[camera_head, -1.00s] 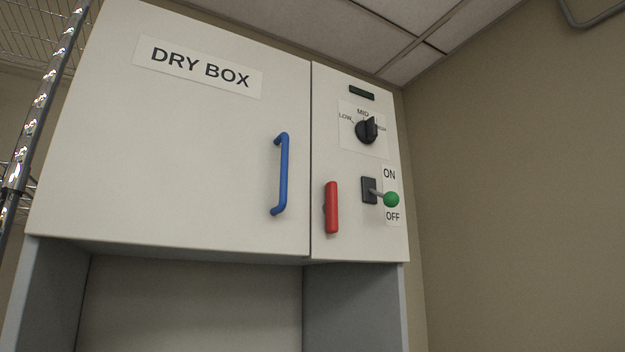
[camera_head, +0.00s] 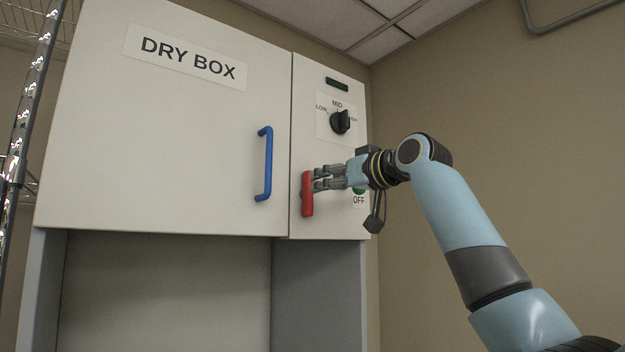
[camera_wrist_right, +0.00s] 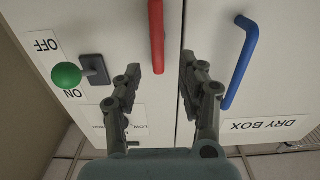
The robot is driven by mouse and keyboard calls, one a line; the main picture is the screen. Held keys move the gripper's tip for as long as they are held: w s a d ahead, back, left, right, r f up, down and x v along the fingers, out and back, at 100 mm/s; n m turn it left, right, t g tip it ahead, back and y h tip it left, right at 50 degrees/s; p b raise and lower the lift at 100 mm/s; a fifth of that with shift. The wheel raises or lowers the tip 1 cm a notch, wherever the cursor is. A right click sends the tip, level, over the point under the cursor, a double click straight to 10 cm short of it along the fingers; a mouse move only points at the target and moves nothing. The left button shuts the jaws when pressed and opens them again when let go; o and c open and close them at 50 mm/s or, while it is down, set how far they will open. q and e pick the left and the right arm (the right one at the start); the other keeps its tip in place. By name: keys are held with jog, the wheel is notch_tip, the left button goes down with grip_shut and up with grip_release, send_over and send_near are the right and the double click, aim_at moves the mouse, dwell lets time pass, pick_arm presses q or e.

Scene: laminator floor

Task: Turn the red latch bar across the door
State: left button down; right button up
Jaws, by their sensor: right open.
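The red latch bar (camera_head: 307,196) stands upright on the narrow control panel, right of the seam beside the door (camera_head: 190,190). It also shows in the right wrist view as a red bar (camera_wrist_right: 156,35) at the top. My right gripper (camera_head: 316,180) is at the bar's right side in the head view. In the wrist view its open fingers (camera_wrist_right: 160,72) are spread, with the bar's end beyond the left finger and between the two. Contact cannot be told. My left gripper is not in view.
The blue door handle (camera_head: 265,163) is left of the bar; in the wrist view it (camera_wrist_right: 240,62) is close to the right finger. The green-knobbed switch (camera_wrist_right: 67,75) and black dial (camera_head: 340,121) are nearby. A wire rack (camera_head: 22,130) stands left.

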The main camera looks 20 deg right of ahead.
aim_at(307, 193)
jog(key=p+x, duration=0.2)
jog(key=x, duration=0.4)
jog(key=shift+d+f, duration=0.1)
jog(key=shift+d, duration=0.05)
grip_shut()
